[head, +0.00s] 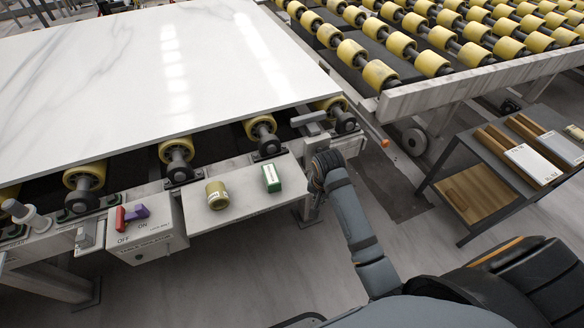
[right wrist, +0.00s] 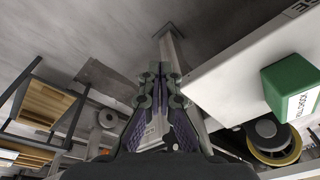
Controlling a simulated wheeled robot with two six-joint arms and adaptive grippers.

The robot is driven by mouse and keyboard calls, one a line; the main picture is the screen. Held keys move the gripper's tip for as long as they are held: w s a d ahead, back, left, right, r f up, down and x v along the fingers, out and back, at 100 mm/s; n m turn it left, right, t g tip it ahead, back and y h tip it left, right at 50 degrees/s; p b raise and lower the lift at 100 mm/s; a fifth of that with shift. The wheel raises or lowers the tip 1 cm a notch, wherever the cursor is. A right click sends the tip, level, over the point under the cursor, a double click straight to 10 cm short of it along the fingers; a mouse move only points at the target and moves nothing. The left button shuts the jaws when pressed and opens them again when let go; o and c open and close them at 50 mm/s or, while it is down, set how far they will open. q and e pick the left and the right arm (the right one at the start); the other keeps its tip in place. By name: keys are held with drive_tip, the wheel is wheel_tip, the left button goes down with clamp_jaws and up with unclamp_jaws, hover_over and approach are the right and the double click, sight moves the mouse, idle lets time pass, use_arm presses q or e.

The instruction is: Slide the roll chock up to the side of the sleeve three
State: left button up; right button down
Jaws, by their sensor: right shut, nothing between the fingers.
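The roll chock is a small green block with a white label (head: 271,178), resting on the pale ledge (head: 243,205) at the slab table's front. In the right wrist view the chock (right wrist: 289,84) is at the right edge. A short yellow cylinder with a pale label (head: 217,194), likely sleeve three, stands on the ledge to the chock's left, with a clear gap between them. Its label is too small to read. My right gripper (head: 318,180) is just right of the chock, off the ledge's end. Its fingers (right wrist: 160,75) are shut and empty, apart from the chock. My left gripper is not in view.
A white stone slab (head: 150,60) lies on yellow rollers behind the ledge. A switch box (head: 140,230) with red and purple switches adjoins the ledge's left end. A roller conveyor (head: 430,60) and a dark side table (head: 500,165) stand to the right.

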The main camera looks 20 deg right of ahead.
sight(282, 179)
drive_tip(key=w+r+m, duration=0.1)
drive_tip(key=w, duration=0.1)
drive_tip(key=w+a+r+m, duration=0.1)
drive_tip(key=w+m, duration=0.1)
drive_tip(key=w, duration=0.1)
drive_tip(key=w+r+m, duration=0.1)
drive_tip(key=w+r, duration=0.1)
drive_tip(key=shift+w+a+m+g, duration=0.25)
drive_tip(key=shift+a+m+g, duration=0.05)
drive_tip(key=shift+a+g, duration=0.1)
drive_tip(key=w+a+r+m+g, duration=0.1)
drive_tip(key=w+a+r+m, duration=0.1)
drive_tip(key=w+r+m, duration=0.4)
drive_tip(key=shift+n+y, duration=0.3)
drive_tip(key=shift+n, duration=0.4)
drive_tip(key=f+b, duration=0.2)
drive_tip(key=f, duration=0.7)
drive_tip(key=shift+s+f, duration=0.2)
drive_tip(key=shift+a+r, duration=0.15)
drive_tip(key=shift+a, duration=1.75)
